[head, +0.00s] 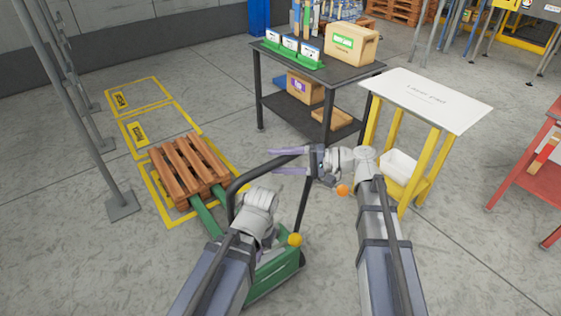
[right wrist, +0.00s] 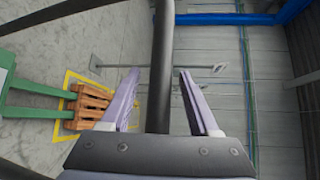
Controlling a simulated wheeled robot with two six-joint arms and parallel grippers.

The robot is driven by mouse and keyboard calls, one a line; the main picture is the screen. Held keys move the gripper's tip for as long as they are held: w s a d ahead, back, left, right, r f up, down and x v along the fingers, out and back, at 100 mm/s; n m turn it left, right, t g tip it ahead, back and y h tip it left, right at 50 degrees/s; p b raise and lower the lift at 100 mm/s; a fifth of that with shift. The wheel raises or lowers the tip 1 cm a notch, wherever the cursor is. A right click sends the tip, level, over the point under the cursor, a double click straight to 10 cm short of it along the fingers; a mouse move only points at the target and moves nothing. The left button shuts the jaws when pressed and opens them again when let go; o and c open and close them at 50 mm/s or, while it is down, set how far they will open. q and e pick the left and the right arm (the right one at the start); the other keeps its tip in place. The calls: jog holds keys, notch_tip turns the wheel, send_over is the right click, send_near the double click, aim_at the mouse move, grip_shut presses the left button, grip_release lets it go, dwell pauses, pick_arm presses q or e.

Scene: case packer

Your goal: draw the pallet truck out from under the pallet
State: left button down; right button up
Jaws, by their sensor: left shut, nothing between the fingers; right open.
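The brown wooden pallet (head: 190,168) lies on the floor at left, in a yellow-marked bay; it also shows in the right wrist view (right wrist: 92,104). The green pallet truck (head: 275,277) stands at its near side, its forks (head: 206,217) running under the pallet. Its black loop handle (head: 232,192) rises toward me. My right gripper (head: 271,161) is open at the handle; in the right wrist view a black handle bar (right wrist: 161,50) passes between its spread fingers. My left gripper (head: 262,198) is low by the handle, shut and empty, its fingers hidden behind the wrist.
A dark two-shelf table (head: 262,85) with boxes stands behind. A white-topped stand (head: 432,98) with yellow legs is right of my right arm, and a red table (head: 538,180) at far right. A grey rack post (head: 85,110) stands left of the pallet. Floor around the truck is clear.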

jog(key=shift+c, duration=0.2)
grip_shut()
dwell(1.1)
